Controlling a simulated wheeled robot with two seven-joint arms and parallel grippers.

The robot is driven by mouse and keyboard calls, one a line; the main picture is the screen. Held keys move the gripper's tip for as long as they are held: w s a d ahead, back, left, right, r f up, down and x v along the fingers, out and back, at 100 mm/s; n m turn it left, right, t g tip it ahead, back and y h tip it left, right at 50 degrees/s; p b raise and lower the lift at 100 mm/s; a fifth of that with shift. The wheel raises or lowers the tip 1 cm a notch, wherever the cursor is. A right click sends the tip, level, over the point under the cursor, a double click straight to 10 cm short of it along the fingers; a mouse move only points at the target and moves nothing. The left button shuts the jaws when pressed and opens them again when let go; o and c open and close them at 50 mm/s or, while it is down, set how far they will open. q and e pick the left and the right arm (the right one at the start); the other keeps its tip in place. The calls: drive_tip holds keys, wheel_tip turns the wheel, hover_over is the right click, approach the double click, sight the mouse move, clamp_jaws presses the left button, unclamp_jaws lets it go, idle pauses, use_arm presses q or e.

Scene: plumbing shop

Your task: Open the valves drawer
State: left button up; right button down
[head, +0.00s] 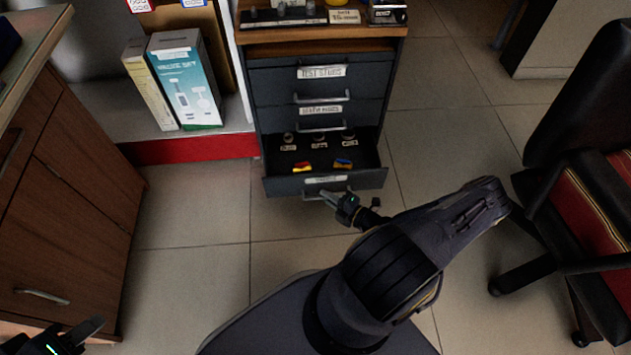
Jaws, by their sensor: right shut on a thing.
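A dark drawer cabinet (322,80) stands at the top centre of the head view. Its bottom drawer (285,188) is pulled out, and small fittings (343,163) with red, yellow and blue parts lie inside. The drawer's front label (326,179) is too small to read surely. My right gripper (327,196) is at this drawer's handle, shut on it; the fingers hide part of the handle. My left gripper (75,340) is at the bottom left corner, away from the cabinet, and only partly in view.
Two upper drawers with labels (321,71) are shut. A wooden cabinet (70,200) stands at the left, boxes (185,80) on a low red-edged platform behind it. A black chair (590,170) stands at the right. The tiled floor (195,240) before the drawer is clear.

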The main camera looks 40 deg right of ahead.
drive_tip(key=s+a+p, duration=0.1)
drive_tip(key=s+a, duration=0.4)
drive_tip(key=s, duration=0.3)
drive_tip(key=shift+s, duration=0.2)
drive_tip(key=c, duration=1.5)
unclamp_jaws()
drive_tip(key=p+v, duration=0.1)
drive_tip(key=v, duration=0.6)
drive_tip(key=shift+s+d+r+p, duration=0.1)
drive_tip(key=shift+s+p, duration=0.3)
drive_tip(key=shift+r, duration=0.1)
